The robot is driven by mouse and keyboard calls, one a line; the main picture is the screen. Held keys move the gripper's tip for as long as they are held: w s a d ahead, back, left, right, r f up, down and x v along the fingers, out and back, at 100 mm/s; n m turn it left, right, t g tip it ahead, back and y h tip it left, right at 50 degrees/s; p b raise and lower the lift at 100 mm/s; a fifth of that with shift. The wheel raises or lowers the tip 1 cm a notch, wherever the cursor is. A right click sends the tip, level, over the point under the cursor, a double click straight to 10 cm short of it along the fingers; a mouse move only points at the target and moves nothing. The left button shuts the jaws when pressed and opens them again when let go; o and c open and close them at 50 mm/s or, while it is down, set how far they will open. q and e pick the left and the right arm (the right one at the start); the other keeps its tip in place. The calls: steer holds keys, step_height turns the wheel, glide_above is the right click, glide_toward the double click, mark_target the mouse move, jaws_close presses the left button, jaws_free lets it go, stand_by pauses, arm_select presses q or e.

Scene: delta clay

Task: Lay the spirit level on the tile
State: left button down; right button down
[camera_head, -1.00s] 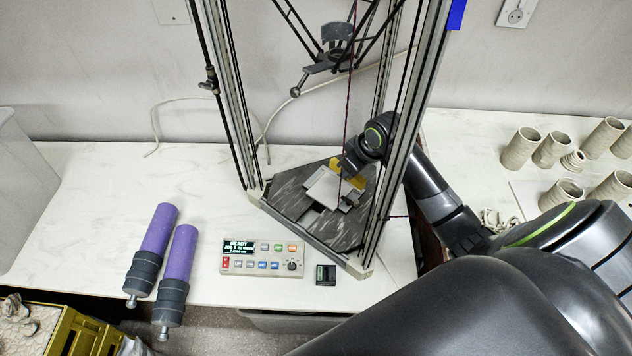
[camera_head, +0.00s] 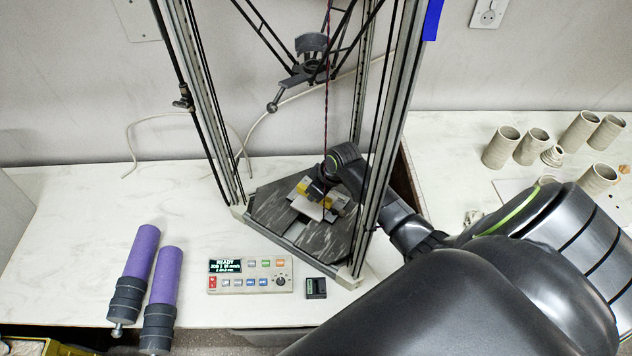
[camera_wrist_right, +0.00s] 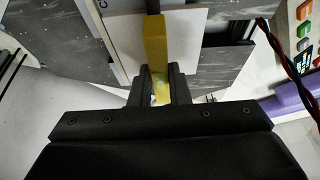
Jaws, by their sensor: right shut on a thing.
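The yellow spirit level (camera_wrist_right: 156,38) is gripped between the fingers of my right gripper (camera_wrist_right: 160,82). It points away from the fingers over the pale square tile (camera_wrist_right: 186,48). In the head view the tile (camera_head: 308,208) sits on the dark triangular bed inside the frame. There the level (camera_head: 302,187) shows on both sides of my right gripper (camera_head: 316,192), which hides its middle. I cannot tell whether the level touches the tile. My left gripper is not in view.
Frame posts (camera_head: 378,140) stand close to my right arm. A print head (camera_head: 312,62) and a dark red cable (camera_head: 326,110) hang above the bed.

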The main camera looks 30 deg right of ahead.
steer(key=shift+f, duration=0.2)
steer(key=shift+f, duration=0.25)
steer(key=c, duration=1.4)
jaws_free()
steer(key=shift+o, duration=0.2)
steer(key=shift+r, duration=0.55)
steer(key=v, duration=1.1)
steer(key=shift+s+d+r+b, duration=0.15)
steer(key=shift+s+r+b, duration=0.15)
